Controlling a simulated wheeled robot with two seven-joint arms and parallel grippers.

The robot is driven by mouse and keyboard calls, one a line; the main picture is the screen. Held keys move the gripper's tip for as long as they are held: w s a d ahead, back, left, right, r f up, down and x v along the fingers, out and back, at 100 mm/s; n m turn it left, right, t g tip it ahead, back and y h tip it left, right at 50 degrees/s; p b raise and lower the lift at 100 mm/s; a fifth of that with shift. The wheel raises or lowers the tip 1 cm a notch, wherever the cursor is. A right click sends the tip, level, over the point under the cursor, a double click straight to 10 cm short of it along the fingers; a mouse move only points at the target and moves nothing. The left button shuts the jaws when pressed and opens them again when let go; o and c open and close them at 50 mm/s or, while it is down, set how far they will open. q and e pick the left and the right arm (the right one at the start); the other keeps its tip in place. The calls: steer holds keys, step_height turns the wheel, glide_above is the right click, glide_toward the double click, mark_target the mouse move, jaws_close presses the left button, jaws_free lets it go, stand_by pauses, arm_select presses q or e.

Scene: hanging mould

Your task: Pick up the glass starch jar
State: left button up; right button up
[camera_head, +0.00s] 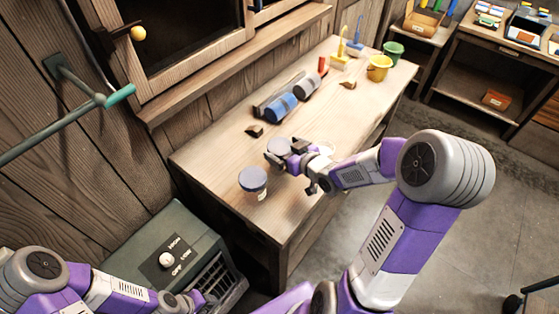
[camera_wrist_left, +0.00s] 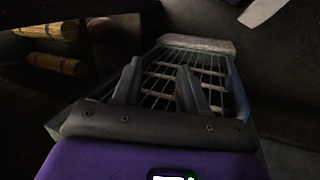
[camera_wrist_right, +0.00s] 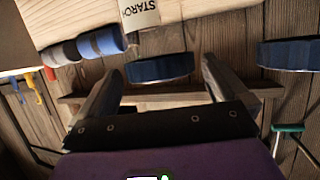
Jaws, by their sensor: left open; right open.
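The glass starch jar has a dark blue lid (camera_wrist_right: 160,68) and a cream label (camera_wrist_right: 140,12) reading "STARC…" in the right wrist view, which is turned nearly upside down. In the head view its lid (camera_head: 279,147) shows at my right gripper (camera_head: 284,155); the gripper hides its body. My right gripper (camera_wrist_right: 158,66) is open, with its fingers on either side of the lid; I cannot tell whether they touch it.
A second blue-lidded jar (camera_head: 253,181) stands left of the starch jar. Rolls (camera_head: 281,106), dark chips (camera_head: 254,131) and yellow (camera_head: 378,68) and green (camera_head: 393,52) buckets are on the workbench (camera_head: 215,150).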

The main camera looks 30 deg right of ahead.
steer(key=shift+x, duration=1.35)
steer(key=shift+r, duration=0.1)
steer(key=c, duration=1.3)
